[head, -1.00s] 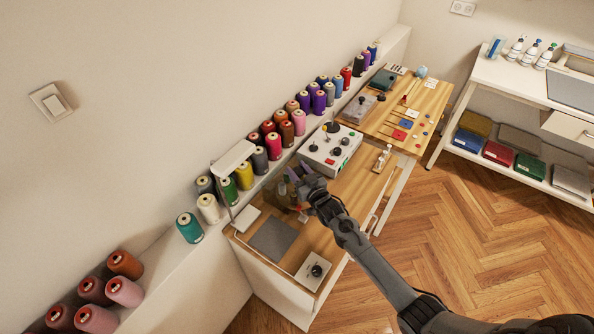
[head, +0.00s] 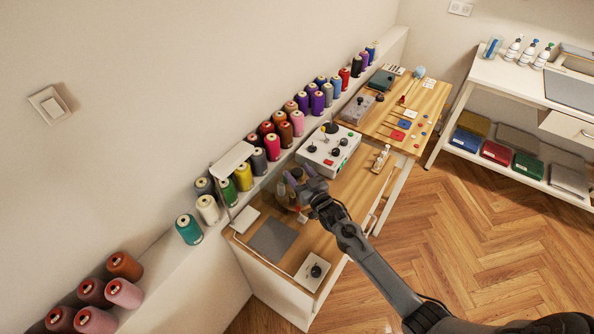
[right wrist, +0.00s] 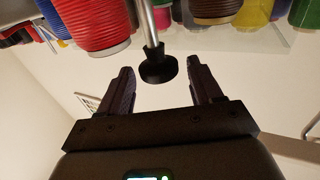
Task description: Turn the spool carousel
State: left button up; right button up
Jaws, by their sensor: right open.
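The spool carousel (head: 281,196) stands on the wooden table, small and mostly hidden behind my right gripper (head: 291,181) in the head view. In the right wrist view, a metal post with a round black knob (right wrist: 158,69) shows near coloured thread spools, including a red one (right wrist: 95,28). My right gripper (right wrist: 160,85) is open, with its two dark fingers apart. The knob appears between the fingertips, with a visible gap on both sides. I cannot tell its exact depth from the fingers. My left gripper is not in view.
A white control box (head: 328,151) stands behind the gripper on the table. A grey pad (head: 272,238) and a small white knob box (head: 311,272) lie in front. Several thread cones line the wall ledge, including a teal one (head: 189,229).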

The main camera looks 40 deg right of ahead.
jog(key=s+a, duration=0.1)
jog(key=s, duration=0.8)
jog(key=shift+p, duration=0.35)
jog(key=shift+o, duration=0.3)
jog(key=shift+r, duration=0.1)
